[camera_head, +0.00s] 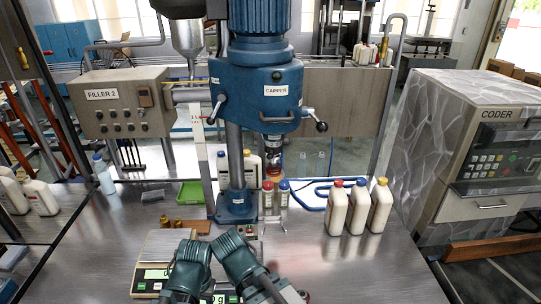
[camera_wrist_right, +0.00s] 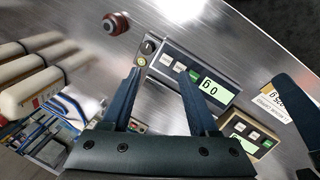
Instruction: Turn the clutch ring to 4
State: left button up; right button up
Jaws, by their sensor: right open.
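The blue capper (camera_head: 255,92) stands at the centre back of the bench in the head view. Below its head hangs a small chuck (camera_head: 272,157) with a reddish ring, which I take for the clutch ring. Any numbers on it are too small to read, so I cannot tell its setting. My right gripper (camera_wrist_right: 163,92) shows in the right wrist view, its two dark fingers apart and empty, over a scale display. It is apart from the capper.
Two samples in a clear rack (camera_head: 275,200) stand under the chuck, beside the capper's column. Three white bottles (camera_head: 357,212) stand to the right. A green tray (camera_head: 191,194) and small brass parts lie left. A scale (camera_head: 155,262) is in front.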

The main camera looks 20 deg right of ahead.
jog(key=w+d+r+m+t+h, duration=0.35)
jog(key=w+d, duration=0.25)
jog(key=w, duration=0.2)
jog(key=w+d+r+m+t+h, duration=0.1)
jog(key=w+r+t+h, duration=0.1)
jog(key=w+r+t, duration=0.9)
notch_tip(320, 180, up, 6)
jog(key=shift+w+d+f+m+b, duration=0.1)
jog(key=shift+w+d+m+b, duration=0.3)
jog(key=shift+w, duration=0.15)
jog(key=shift+w, duration=0.1)
